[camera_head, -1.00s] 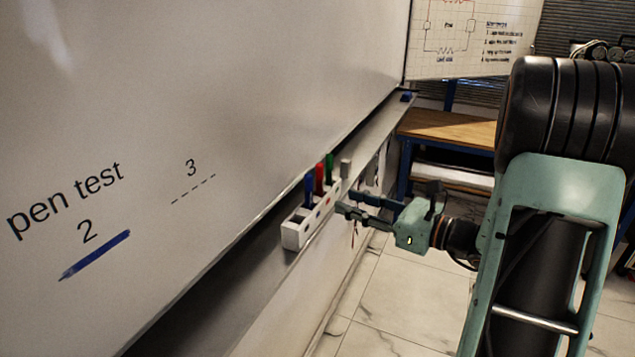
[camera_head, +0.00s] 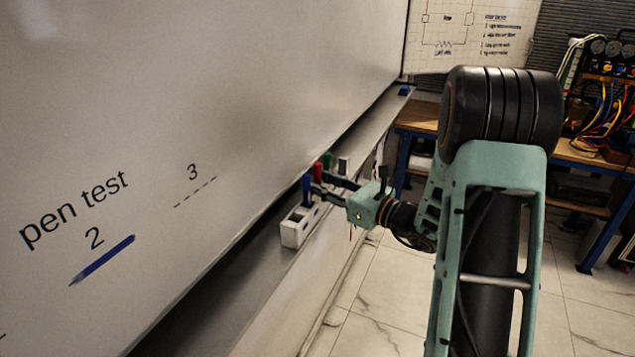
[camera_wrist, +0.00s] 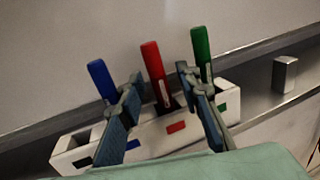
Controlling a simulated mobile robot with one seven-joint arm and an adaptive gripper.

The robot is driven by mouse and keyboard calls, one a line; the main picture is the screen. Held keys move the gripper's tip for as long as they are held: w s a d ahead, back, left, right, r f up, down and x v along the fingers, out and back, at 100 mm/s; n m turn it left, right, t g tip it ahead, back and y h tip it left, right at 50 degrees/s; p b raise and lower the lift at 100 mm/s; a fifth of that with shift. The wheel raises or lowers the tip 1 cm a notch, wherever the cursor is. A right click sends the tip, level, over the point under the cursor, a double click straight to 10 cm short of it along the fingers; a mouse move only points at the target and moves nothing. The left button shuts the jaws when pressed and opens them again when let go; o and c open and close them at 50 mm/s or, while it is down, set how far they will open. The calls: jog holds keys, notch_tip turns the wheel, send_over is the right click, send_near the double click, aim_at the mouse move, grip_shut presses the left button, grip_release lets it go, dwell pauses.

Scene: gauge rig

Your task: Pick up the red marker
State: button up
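The red marker (camera_wrist: 154,68) stands upright in the white holder (camera_wrist: 65,155), between the blue marker (camera_wrist: 100,77) and the green marker (camera_wrist: 201,48). It also shows in the head view (camera_head: 318,171). My gripper (camera_wrist: 153,88) is open, with one finger on each side of the red marker in the wrist view. I cannot tell whether either finger touches it. The left finger partly covers the blue marker and the right finger partly covers the green one. In the head view my gripper (camera_head: 324,183) reaches over the holder (camera_head: 293,232) from the right.
The holder sits on the ledge (camera_head: 372,128) under the whiteboard (camera_head: 250,80), close to the board. A small grey block (camera_wrist: 285,74) stands on the ledge to the right. A blue object (camera_head: 404,90) lies at the ledge's far end. A wooden bench (camera_head: 420,114) stands behind.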

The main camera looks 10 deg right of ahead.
jog(key=shift+c, duration=0.3)
grip_shut()
